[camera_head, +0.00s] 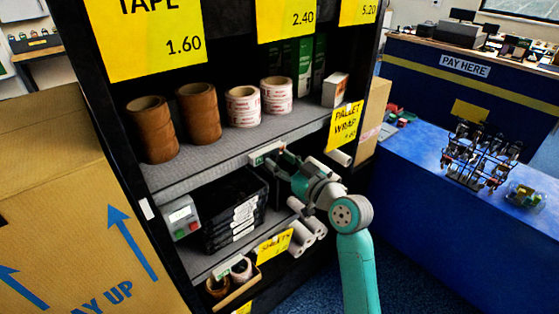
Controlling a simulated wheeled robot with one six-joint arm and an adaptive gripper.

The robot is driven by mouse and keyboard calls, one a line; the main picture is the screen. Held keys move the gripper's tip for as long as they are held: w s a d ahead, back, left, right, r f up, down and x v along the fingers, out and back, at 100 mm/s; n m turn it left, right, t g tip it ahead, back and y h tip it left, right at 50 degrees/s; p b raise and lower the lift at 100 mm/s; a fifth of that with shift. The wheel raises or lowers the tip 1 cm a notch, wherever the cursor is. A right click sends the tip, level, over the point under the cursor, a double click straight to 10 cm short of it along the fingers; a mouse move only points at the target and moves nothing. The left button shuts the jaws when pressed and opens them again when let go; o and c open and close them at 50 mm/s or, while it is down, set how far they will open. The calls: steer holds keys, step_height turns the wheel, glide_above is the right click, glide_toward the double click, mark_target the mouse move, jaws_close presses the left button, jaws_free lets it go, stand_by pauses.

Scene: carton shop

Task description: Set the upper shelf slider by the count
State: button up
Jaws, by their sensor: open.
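The upper shelf slider (266,153) is a small pale strip with a green part on the front edge of the upper shelf (200,166). My gripper (281,163) is open, with its fingertips at the right end of this slider. I cannot tell whether they touch it, and the fingers partly hide that end. The slider's exact setting is too small to read. On the upper shelf stand two stacks of brown tape rolls (152,128) (198,112) and two stacks of white rolls with red print (243,106) (275,95).
A similar slider (233,268) is on the lower shelf edge. Below the upper shelf are a grey box with red and green buttons (181,217), black cases (235,212) and white rolls (302,238). A large carton (60,190) stands left, a blue counter (455,215) right.

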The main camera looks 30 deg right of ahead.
steer(key=shift+w+a, duration=0.1)
steer(key=shift+w, duration=0.3)
jaws_close()
